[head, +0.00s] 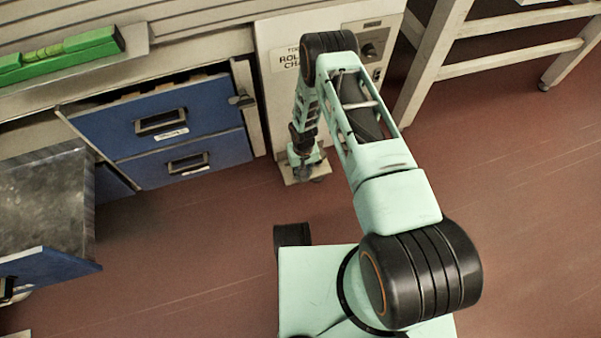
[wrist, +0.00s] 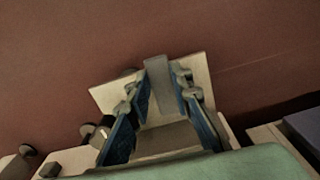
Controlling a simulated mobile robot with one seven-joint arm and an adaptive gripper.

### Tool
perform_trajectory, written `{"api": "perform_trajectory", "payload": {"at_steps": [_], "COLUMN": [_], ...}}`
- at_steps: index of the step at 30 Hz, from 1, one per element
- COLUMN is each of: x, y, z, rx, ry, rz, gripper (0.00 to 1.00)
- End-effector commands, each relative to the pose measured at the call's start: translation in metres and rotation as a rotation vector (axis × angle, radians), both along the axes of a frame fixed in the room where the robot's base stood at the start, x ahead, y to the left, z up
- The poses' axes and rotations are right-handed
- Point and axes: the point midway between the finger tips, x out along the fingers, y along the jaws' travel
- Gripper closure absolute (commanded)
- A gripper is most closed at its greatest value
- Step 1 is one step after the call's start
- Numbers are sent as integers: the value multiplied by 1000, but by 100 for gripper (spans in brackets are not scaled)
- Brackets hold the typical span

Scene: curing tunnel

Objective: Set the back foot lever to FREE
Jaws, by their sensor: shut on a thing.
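My gripper (wrist: 161,88) reaches down to the floor-level foot of a pale cabinet. In the wrist view its two blue-padded fingers stand on either side of a grey lever (wrist: 157,70) and are shut on it. The lever projects over a cream foot plate (wrist: 108,95). In the head view my gripper (head: 305,162) is at the cabinet's lower front, above the foot (head: 291,179), and hides the lever. No FREE marking is legible, so the lever's setting cannot be read.
The pale cabinet (head: 280,33) has a partly hidden label and a dial panel. Blue drawers (head: 205,107) are to its left, with an open drawer (head: 40,200) nearer. A pale frame (head: 430,60) stands to the right. The red-brown floor (head: 520,190) is clear at right.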

Motion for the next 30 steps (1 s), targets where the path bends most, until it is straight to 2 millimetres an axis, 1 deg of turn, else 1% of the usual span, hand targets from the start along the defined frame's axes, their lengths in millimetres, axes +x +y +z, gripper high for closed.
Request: {"api": "perform_trajectory", "payload": {"at_steps": [9,21,22,26,30], "x": [1,1,1,1,1], "y": [-3,-3,-3,-3,-3], "z": [0,0,0,0,0], "rx": [0,-1,-1,-1,0], "ry": [0,0,0,0,0], "rz": [70,77,77,76,75], "gripper": [100,100,78,64,62]}}
